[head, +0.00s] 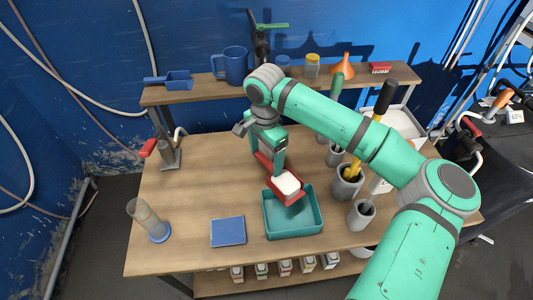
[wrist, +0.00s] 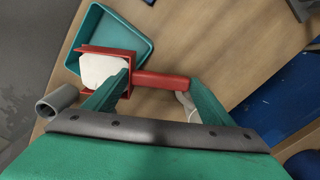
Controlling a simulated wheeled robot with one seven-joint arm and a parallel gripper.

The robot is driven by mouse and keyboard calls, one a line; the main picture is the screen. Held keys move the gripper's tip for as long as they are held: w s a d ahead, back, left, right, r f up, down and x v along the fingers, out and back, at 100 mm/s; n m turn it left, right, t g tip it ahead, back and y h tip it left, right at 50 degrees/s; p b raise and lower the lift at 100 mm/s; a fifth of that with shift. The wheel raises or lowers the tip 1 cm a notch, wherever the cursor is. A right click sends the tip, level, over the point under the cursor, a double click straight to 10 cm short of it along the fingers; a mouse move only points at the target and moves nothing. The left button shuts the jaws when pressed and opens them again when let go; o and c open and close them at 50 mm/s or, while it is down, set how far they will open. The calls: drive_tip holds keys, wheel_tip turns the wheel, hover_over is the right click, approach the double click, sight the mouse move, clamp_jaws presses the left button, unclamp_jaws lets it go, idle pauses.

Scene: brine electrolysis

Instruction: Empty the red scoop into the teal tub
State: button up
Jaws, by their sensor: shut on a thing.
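My gripper (head: 278,160) is shut on the handle of the red scoop (head: 297,198). The scoop holds a heap of white material (head: 288,183), which also shows in the wrist view (wrist: 102,70). The wrist view shows the red handle (wrist: 162,81) between my fingers (wrist: 160,84). The teal tub (head: 294,233) stands on the wooden bench, and the scoop's pan is over its back part. The visible tub floor looks bare. In the wrist view, the pan overlaps the near part of the tub (wrist: 143,46), and the scoop looks roughly level.
A blue mat (head: 228,231) and a clear cylinder with blue base (head: 150,222) are left of the tub. Grey pots (head: 361,214) with tools stand close on its right. A shelf behind carries a blue scoop (head: 177,80), a blue jug (head: 232,64) and an orange funnel (head: 344,64).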

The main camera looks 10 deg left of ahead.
drive_tip(key=shift+s, duration=0.1)
drive_tip(key=shift+s+d+r+t+y, duration=0.35)
drive_tip(key=shift+r+t+y, duration=0.2)
drive_tip(key=shift+t+y, duration=0.2)
drive_tip(key=r+t+y, duration=0.1)
drive_tip(key=s+d+t+y, duration=0.1)
drive_tip(key=y, duration=0.1)
drive_tip(key=shift+r, duration=0.4)
drive_tip(key=shift+s+d+r+t+y, duration=0.8)
drive_tip(key=shift+t+y, duration=0.25)
drive_tip(key=shift+t, duration=0.2)
drive_tip(key=shift+w+d+f, duration=0.1)
drive_tip(key=shift+d, duration=0.05)
